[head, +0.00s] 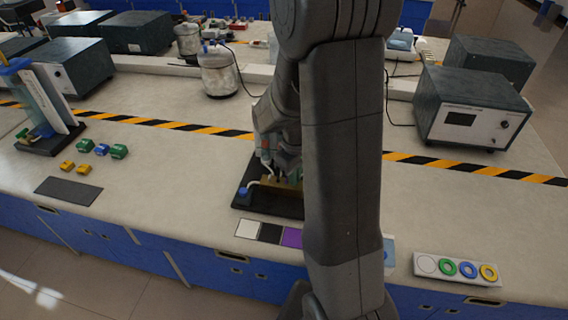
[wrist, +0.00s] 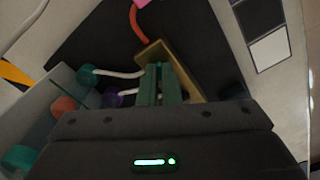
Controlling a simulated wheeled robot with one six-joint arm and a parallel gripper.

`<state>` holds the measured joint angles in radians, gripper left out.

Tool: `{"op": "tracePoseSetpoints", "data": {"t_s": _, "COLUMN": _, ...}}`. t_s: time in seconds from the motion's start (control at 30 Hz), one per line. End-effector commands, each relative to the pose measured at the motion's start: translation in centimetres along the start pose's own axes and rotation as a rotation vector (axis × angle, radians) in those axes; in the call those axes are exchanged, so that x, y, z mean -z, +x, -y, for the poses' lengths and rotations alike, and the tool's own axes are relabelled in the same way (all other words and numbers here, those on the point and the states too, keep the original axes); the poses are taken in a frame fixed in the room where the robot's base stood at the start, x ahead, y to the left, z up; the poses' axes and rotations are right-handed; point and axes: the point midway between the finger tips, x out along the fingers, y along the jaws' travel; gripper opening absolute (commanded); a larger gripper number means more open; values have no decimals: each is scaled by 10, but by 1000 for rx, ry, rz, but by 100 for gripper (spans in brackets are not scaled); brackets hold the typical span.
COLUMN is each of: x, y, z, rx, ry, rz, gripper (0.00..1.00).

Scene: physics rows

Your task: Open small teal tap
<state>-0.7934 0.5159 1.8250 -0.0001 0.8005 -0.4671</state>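A black base (head: 268,203) carries a brass-coloured block (head: 291,184), partly hidden behind my arm. In the wrist view the brass block (wrist: 197,83) stands around the fingertips of my gripper (wrist: 160,72). The two dark green fingers are close together with a narrow gap. I cannot tell whether something sits between them. A teal round piece (wrist: 88,76) and a purple one (wrist: 113,98) each join a white tube. A larger teal piece (wrist: 20,158) lies at the lower left. I cannot tell which teal piece is the small tap.
A clear-walled container (wrist: 45,110) stands beside the fingers. White, black and purple squares (head: 268,233) lie in front of the base. A tray with coloured rings (head: 457,269) is at the right front. Green, blue and yellow pieces (head: 101,150) lie left. The bench between is clear.

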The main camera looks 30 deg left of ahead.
Motion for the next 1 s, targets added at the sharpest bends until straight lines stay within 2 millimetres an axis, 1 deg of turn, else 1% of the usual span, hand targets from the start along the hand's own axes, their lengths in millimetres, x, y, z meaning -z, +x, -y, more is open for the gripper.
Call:
{"op": "tracePoseSetpoints", "data": {"t_s": 0.1, "x": 0, "y": 0, "z": 0, "rx": 1, "ry": -113, "rz": 1, "gripper": 0}}
{"op": "tracePoseSetpoints", "data": {"t_s": 0.2, "x": 0, "y": 0, "z": 0, "rx": 1, "ry": -171, "rz": 1, "gripper": 0}}
{"op": "tracePoseSetpoints", "data": {"t_s": 0.53, "x": 0, "y": 0, "z": 0, "rx": 1, "ry": -190, "rz": 1, "gripper": 0}}
{"op": "tracePoseSetpoints", "data": {"t_s": 0.63, "x": 0, "y": 0, "z": 0, "rx": 1, "ry": -231, "rz": 1, "gripper": 0}}
{"op": "tracePoseSetpoints", "data": {"t_s": 0.9, "x": 0, "y": 0, "z": 0, "rx": 1, "ry": -523, "rz": 1, "gripper": 0}}
{"op": "tracePoseSetpoints", "data": {"t_s": 0.93, "x": 0, "y": 0, "z": 0, "rx": 1, "ry": -516, "rz": 1, "gripper": 10}}
{"op": "tracePoseSetpoints", "data": {"t_s": 1.0, "x": 0, "y": 0, "z": 0, "rx": 1, "ry": -512, "rz": 1, "gripper": 12}}
